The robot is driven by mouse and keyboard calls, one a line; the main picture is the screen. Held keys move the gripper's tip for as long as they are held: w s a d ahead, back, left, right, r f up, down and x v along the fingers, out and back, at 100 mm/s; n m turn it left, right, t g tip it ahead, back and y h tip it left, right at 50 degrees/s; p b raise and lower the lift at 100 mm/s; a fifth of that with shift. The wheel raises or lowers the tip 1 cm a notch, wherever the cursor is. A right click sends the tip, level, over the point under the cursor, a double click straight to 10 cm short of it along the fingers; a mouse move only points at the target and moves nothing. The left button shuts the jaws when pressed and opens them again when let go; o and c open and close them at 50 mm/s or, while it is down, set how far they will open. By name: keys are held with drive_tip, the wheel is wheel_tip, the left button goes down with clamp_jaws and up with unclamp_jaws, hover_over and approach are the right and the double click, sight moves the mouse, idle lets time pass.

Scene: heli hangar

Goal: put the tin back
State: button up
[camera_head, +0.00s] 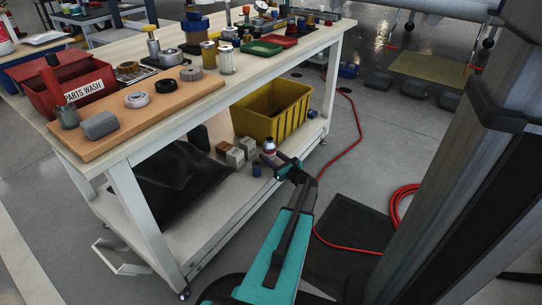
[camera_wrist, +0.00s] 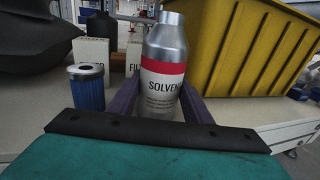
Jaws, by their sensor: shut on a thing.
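The tin is a silver solvent bottle (camera_head: 269,147) with a red band and white label, at the lower shelf's front, near the yellow bin. In the wrist view the tin (camera_wrist: 163,85) stands upright between the two fingers of my gripper (camera_wrist: 160,104), which is shut on it. Its base is hidden behind my gripper, so I cannot tell whether it touches the shelf. In the head view my gripper (camera_head: 284,166) reaches in from the front right, low beside the workbench.
A blue filter (camera_wrist: 86,88) and pale filter boxes (camera_head: 235,157) stand left of the tin on the lower shelf (camera_head: 222,213). The yellow bin (camera_head: 262,122) is close behind and right. The crowded workbench top (camera_head: 290,62) overhangs. A red hose (camera_head: 357,132) lies on the floor.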

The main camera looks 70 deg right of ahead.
drive_tip(key=shift+f, duration=0.1)
drive_tip(key=o, duration=1.2)
drive_tip(key=shift+o, duration=0.2)
drive_tip(key=shift+s+a+r, duration=0.15)
drive_tip(key=shift+s+r, duration=0.05)
drive_tip(key=shift+s, duration=0.05)
drive_tip(key=p+v, duration=0.4)
drive_tip(key=v, duration=0.7)
drive_tip(key=shift+s, duration=0.2)
drive_tip(key=shift+f, duration=0.1)
drive_tip(key=shift+p, duration=0.35)
